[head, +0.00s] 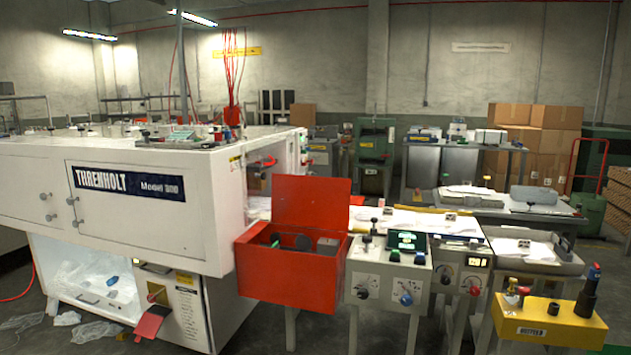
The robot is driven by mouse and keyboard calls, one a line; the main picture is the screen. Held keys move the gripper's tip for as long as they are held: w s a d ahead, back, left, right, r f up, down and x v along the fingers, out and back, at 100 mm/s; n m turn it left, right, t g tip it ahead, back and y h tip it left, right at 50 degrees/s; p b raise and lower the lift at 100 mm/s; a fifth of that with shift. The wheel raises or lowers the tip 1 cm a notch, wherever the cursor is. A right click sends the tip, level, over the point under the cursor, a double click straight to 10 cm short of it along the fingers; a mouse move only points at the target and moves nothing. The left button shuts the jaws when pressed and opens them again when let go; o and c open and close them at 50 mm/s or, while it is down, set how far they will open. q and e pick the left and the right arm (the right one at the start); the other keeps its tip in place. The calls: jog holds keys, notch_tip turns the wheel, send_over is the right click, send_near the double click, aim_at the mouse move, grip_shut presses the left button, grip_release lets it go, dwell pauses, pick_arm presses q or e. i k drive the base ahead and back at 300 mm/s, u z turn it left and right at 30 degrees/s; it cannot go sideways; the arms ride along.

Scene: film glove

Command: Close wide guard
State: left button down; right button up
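No part is marked as the wide guard, so I cannot tell for certain which one it is. A long white machine (130,215) with a "Threnholt" label fills the left. Its lower front bay (88,285) is open, showing clear plastic and a small blue item inside. Beside that bay a small red flap (153,321) hangs tilted outward. Right of the machine, a red box (290,275) has its wide red lid (311,201) standing raised, with dark and grey items inside. Neither of my grippers is in view.
Control boxes with knobs and a green display (407,240) stand right of the red box. A yellow box (548,322) is at the front right. Clear plastic scraps (95,330) lie on the floor at left. Cardboard boxes (530,140) are stacked behind.

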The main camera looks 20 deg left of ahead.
aim_at(329, 210)
jog(key=u, duration=1.3)
jog(key=i, duration=1.2)
jog(key=z, duration=0.75)
jog(key=i, duration=0.9)
jog(key=z, duration=0.9)
